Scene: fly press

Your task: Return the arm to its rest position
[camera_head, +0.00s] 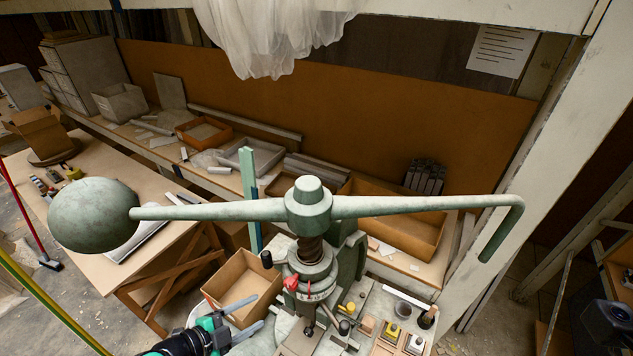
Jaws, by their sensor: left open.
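The fly press (312,262) stands at bottom centre, pale green, with a screw column and hub. Its long swing arm (400,206) lies across the view, level, with a big round ball weight (93,215) at the left end and a handle (500,235) bent downward at the right end. My left gripper (259,311) comes in at the bottom, left of the press column and below the swing arm. Its two fingers are apart with nothing between them, and it is clear of the swing arm. My right gripper does not show.
An open cardboard box (242,272) sits just beyond my left gripper. Small parts and a dark cup (427,318) lie right of the press. A wooden table (95,262) stands at left; a cluttered bench (405,262) runs behind. A pale post (545,180) rises at right.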

